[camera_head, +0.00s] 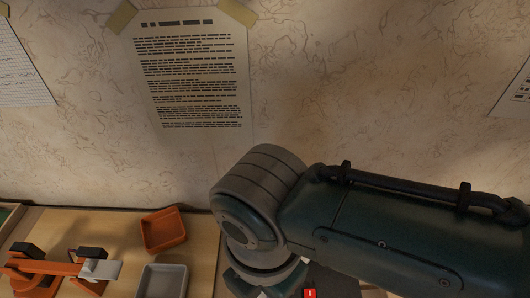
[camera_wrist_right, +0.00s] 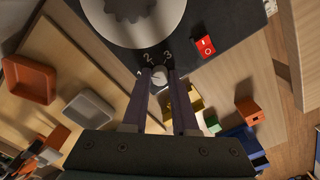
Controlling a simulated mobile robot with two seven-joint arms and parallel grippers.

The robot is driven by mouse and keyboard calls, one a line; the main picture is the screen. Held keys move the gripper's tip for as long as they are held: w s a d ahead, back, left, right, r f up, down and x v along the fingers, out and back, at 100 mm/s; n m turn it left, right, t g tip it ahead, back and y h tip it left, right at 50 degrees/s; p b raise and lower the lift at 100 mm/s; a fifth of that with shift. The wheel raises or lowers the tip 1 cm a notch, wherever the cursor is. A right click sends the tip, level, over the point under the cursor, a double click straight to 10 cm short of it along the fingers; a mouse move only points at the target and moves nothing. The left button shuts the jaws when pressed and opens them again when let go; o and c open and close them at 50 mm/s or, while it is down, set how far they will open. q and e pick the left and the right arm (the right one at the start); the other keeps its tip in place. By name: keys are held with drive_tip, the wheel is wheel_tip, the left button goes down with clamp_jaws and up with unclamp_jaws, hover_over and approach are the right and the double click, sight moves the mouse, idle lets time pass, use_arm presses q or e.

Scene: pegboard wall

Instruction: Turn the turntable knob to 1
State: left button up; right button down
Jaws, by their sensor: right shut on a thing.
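In the right wrist view my right gripper (camera_wrist_right: 159,76) is shut on the small grey turntable knob (camera_wrist_right: 159,74), with one dark finger on each side of it. The knob sits at the edge of the black turntable (camera_wrist_right: 190,22), by the white marks 2 and 3. A fainter mark shows left of the 2, partly beside the finger. Which mark the knob points to cannot be told. In the head view my right arm hides the gripper and knob; only a dark corner of the turntable (camera_head: 337,283) shows. My left gripper is not in view.
The turntable carries a pale round platter (camera_wrist_right: 132,14) and a red switch (camera_wrist_right: 206,46). An orange tray (camera_head: 163,230) and a grey tray (camera_head: 163,282) lie to the left, near an orange tool (camera_head: 60,268).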

drive_tip(key=shift+n, duration=1.9)
drive_tip(key=c, duration=0.7)
unclamp_jaws()
wheel_tip(320, 180, up, 10)
drive_tip(key=p, duration=0.2)
drive_tip(key=shift+p, duration=0.4)
drive_tip(key=shift+a, duration=0.1)
